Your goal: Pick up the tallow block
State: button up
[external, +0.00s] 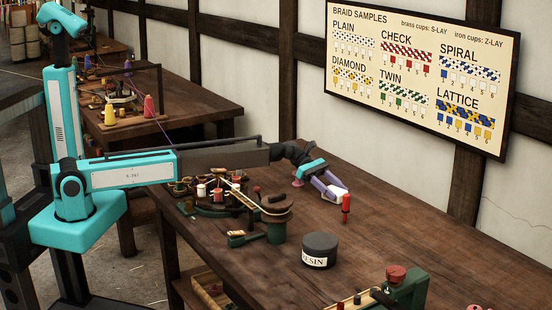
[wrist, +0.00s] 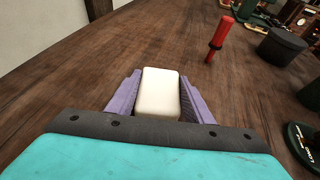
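The tallow block (wrist: 158,94) is a white block with rounded edges. In the wrist view it sits between the two purple fingers of my gripper (wrist: 159,98), which lie close along both its sides with no clear gap. In the external view the tallow block (external: 338,192) shows at the fingertips of my gripper (external: 330,188), low over the far part of the bench. My gripper looks shut on it. I cannot tell whether its underside touches the bench.
A red-handled upright tool (external: 346,206) stands just right of my gripper. A dark round resin tin (external: 320,248) stands nearer the camera. A green-based stand (external: 276,228) and several small pots are left.

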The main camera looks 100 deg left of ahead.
aim_at(333, 190)
jog(key=c, duration=0.5)
jog(key=shift+r, duration=0.2)
jog(key=shift+r, duration=1.45)
jog(key=shift+s+d+r, duration=0.1)
jog(key=shift+s+r, duration=0.05)
jog(key=shift+s, duration=0.15)
jog(key=s+d, duration=0.2)
jog(key=s, duration=0.2)
jog(key=s+d+r+b, duration=0.1)
jog(key=s+d, duration=0.1)
jog(key=s, duration=0.3)
jog(key=s+d, duration=0.2)
jog(key=s, duration=0.3)
jog(key=shift+d+r, duration=0.1)
jog(key=shift+r, duration=0.1)
